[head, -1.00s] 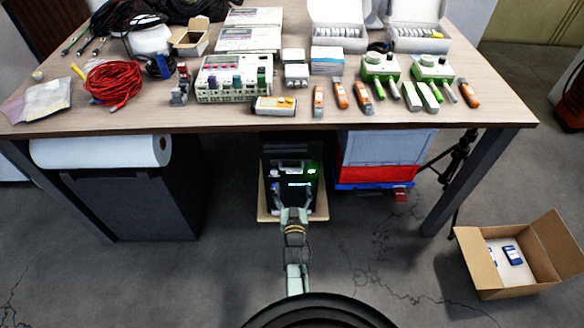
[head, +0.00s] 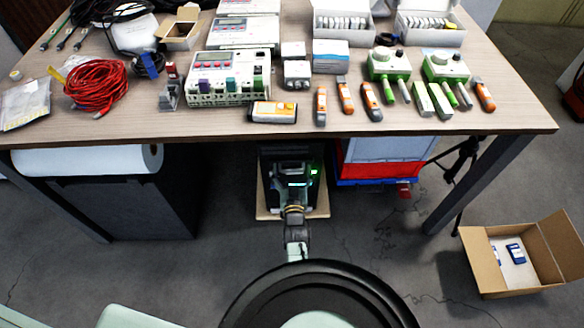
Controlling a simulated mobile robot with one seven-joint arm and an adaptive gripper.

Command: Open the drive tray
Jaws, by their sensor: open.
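A black computer tower (head: 285,151) stands upright under the table on a light wooden board (head: 265,214). A green light glows on the right of its front, with a small lit display lower down. My gripper (head: 292,172) is open in front of the tower and overlaps its front face in the head view. I cannot tell whether it touches the tower. I cannot make out the drive tray; my gripper and the shade hide much of the front.
The table's front edge (head: 400,130) overhangs the tower and my gripper. A dark cabinet (head: 120,205) stands left under the table, and a red and blue crate (head: 385,170) stands right. An open cardboard box (head: 515,270) sits on the floor at right. Floor in front is partly clear.

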